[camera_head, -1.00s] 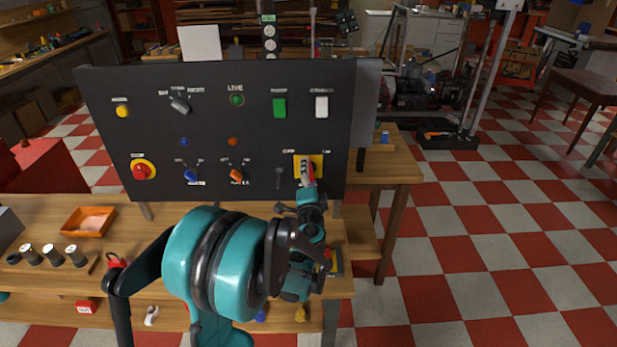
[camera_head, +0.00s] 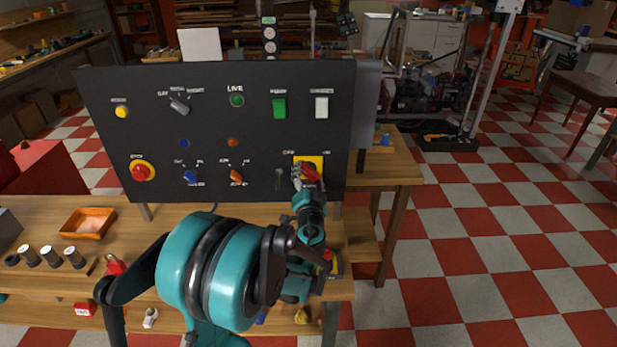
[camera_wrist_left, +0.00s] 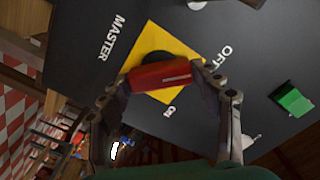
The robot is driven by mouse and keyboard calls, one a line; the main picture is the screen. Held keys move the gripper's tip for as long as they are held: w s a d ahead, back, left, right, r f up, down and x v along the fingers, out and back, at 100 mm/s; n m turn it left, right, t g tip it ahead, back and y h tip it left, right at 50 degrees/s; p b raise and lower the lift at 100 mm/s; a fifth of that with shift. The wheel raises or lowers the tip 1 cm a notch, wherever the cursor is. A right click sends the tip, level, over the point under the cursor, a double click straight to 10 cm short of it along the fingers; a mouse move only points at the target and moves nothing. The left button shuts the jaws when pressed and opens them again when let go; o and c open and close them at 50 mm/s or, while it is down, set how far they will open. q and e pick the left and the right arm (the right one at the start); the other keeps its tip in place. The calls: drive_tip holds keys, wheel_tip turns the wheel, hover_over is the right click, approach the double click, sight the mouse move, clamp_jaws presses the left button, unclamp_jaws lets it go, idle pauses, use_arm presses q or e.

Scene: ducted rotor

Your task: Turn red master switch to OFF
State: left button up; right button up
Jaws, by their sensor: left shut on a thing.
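The red master switch handle (camera_head: 311,171) sits on a yellow plate (camera_head: 316,158) at the lower right of the black panel. OFF is printed at the plate's upper left and ON at its upper right. My left gripper (camera_head: 307,173) is shut on the handle, partly covering it. The handle slants, its upper end leaning left to the OFF side. In the left wrist view the red handle (camera_wrist_left: 162,75) lies between the two fingertips, one end toward the OFF label (camera_wrist_left: 222,56). My right gripper is not in view.
The panel (camera_head: 210,135) also carries a keyhole-like part (camera_head: 279,178) just left of the plate, an orange knob (camera_head: 236,176), a blue knob (camera_head: 190,176), a red stop button (camera_head: 142,172), and green (camera_head: 279,108) and white (camera_head: 321,107) rocker switches. An orange tray (camera_head: 88,222) stands left on the bench.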

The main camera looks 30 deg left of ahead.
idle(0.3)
use_arm(q)
drive_tip(key=o, duration=1.1)
drive_tip(key=v, duration=1.2)
